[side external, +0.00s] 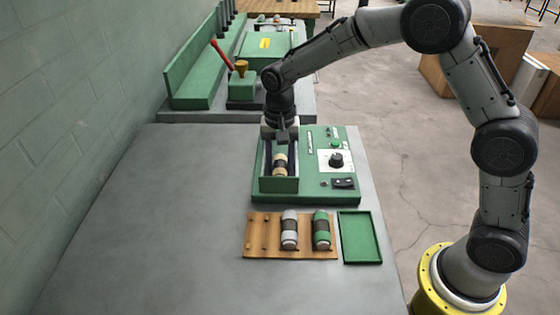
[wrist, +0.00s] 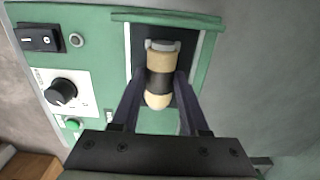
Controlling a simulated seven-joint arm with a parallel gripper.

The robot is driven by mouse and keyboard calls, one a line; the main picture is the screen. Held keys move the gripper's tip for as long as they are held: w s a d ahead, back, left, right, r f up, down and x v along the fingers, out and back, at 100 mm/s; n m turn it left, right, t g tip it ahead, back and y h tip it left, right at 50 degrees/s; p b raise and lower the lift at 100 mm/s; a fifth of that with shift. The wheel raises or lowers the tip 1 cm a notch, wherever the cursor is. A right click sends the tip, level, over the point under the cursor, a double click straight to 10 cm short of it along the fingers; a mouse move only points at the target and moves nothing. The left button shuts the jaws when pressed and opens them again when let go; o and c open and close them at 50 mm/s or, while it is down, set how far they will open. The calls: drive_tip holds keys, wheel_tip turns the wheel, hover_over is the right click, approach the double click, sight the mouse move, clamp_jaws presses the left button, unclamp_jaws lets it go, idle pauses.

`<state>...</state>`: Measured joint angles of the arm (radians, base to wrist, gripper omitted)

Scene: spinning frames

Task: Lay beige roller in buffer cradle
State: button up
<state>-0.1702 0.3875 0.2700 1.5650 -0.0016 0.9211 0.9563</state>
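The beige roller (side external: 280,164), with a dark band round its middle, is inside the walls of the green cradle (side external: 279,185) on the green machine. I cannot tell whether it rests on the cradle's supports. In the wrist view the roller (wrist: 160,64) lies lengthwise in the cradle's dark opening (wrist: 137,50). My gripper (side external: 281,148) points down into the cradle from above. In the wrist view my gripper (wrist: 162,84) has one finger on each side of the dark band, with no clear gap, and looks shut on the roller. The roller's underside is hidden.
The machine panel carries a dial (side external: 336,160) and a switch (side external: 344,183). In front, a wooden rack (side external: 262,245) holds a grey roller (side external: 289,230) and a green roller (side external: 321,230). An empty green tray (side external: 360,238) is beside it. The table's left is clear.

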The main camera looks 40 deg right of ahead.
sight(280, 163)
drive_tip(key=o, duration=0.3)
drive_tip(key=shift+o, duration=0.2)
wheel_tip(280, 163, up, 12)
drive_tip(key=shift+r, duration=0.2)
